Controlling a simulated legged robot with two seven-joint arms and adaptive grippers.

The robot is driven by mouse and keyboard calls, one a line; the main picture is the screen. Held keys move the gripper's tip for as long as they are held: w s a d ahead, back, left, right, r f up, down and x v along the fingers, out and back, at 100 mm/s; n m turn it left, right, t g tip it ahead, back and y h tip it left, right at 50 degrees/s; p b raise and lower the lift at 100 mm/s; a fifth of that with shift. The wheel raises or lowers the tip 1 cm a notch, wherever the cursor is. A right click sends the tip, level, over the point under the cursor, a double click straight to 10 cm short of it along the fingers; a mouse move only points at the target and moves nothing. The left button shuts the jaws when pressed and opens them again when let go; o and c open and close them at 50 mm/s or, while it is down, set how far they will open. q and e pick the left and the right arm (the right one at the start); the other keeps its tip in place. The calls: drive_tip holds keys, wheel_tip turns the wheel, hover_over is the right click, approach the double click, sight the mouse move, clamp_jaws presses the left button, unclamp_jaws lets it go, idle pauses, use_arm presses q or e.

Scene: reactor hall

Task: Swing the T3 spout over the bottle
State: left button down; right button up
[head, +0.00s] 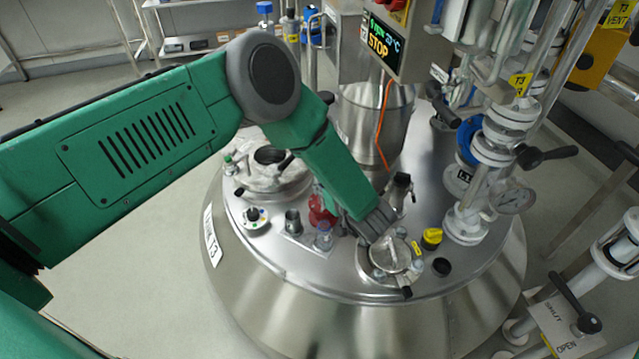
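The steel T3 vessel (290,320) fills the middle of the head view, with a sign on its left side. My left gripper (376,228) points down over the lid, just behind a round clamped port (391,256). Its grey fingers look close together, but their gap is hard to see. I cannot clearly pick out the spout; my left arm and gripper cover part of the lid. My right gripper is not in view.
A red part (319,209) and a metal cup (292,222) stand near the bottle. A yellow cap (432,238) and black cap (441,266) sit right of the port.

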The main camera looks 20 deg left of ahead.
use_arm(q)
drive_tip(key=shift+s+d+f+g, duration=0.3)
drive_tip(key=shift+s+d+f, duration=0.05)
drive_tip(key=shift+d+f, duration=0.05)
drive_tip(key=c, duration=1.6)
unclamp_jaws()
drive_tip(key=shift+o, duration=0.3)
drive_tip(key=shift+w+r, duration=0.2)
drive_tip(key=shift+r, duration=0.05)
drive_tip(key=shift+d, duration=0.1)
drive_tip(key=v, duration=1.2)
drive_tip(key=shift+f, duration=0.15)
